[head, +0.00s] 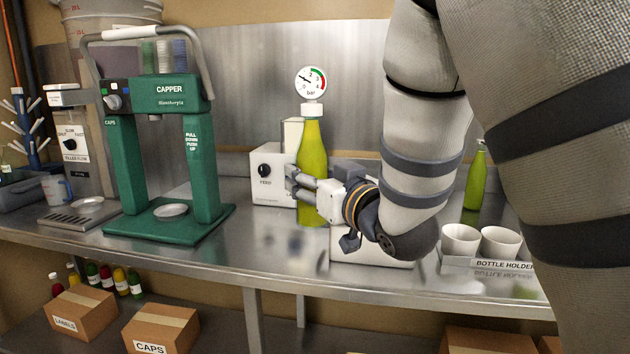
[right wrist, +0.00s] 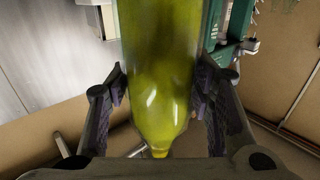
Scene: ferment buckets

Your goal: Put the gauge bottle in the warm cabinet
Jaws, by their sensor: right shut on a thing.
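The gauge bottle (head: 312,150) is a yellow-green bottle with a white cap and a round dial marked "bar" on top. It is upright over the steel counter in the head view; I cannot tell whether its base touches the counter. My right gripper (head: 299,184) is shut on its lower body, coming from the right. In the right wrist view the bottle (right wrist: 160,75) fills the space between the two fingers of the right gripper (right wrist: 160,95). My left gripper is not in view. I see nothing that I can identify as the warm cabinet.
A white box with a black knob (head: 268,177) stands just left of the bottle. The green capper (head: 122,170) stands farther left. Cardboard boxes (head: 160,328) sit below the counter (head: 200,262).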

